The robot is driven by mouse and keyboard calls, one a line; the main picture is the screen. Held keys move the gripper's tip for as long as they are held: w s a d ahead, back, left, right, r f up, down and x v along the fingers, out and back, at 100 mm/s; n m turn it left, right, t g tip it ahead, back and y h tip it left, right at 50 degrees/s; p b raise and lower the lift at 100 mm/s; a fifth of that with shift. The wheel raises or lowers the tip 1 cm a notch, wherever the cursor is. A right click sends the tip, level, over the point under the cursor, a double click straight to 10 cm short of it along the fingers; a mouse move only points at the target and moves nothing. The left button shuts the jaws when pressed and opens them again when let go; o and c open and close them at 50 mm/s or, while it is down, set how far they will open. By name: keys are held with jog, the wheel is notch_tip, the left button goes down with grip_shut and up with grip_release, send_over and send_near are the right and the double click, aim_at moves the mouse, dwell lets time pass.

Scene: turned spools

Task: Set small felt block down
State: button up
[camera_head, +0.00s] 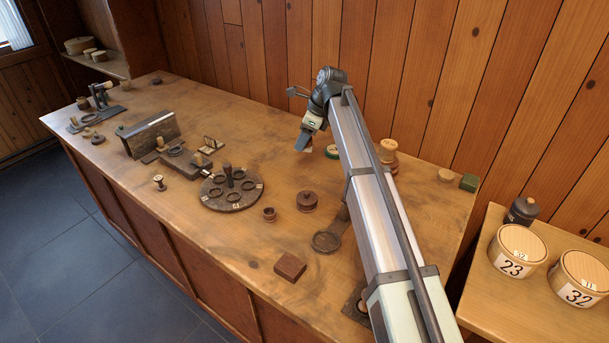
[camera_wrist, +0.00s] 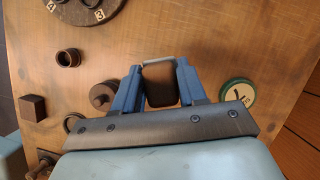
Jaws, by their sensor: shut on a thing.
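My gripper (camera_head: 303,142) hangs over the back part of the bench in the head view, tilted downward. In the wrist view its two blue fingers (camera_wrist: 158,85) are closed on the sides of a small dark brown block (camera_wrist: 162,86), which I take to be the small felt block. A pale grey edge shows along the block's far end. The block looks held above the wooden bench top (camera_head: 260,125), but how high it is cannot be told. In the head view I cannot make out the block, as the gripper is small there.
A round green-rimmed piece (camera_wrist: 238,92) lies right of the gripper. A red-brown block (camera_head: 290,267) sits near the front; a green block (camera_head: 469,182) at the right corner.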

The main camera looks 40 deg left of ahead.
aim_at(299, 174)
jog(key=shift+f, duration=5.2)
jog(key=shift+f, duration=0.15)
jog(key=o, duration=1.1)
jog(key=v, duration=1.2)
jog(key=shift+w+d, duration=0.1)
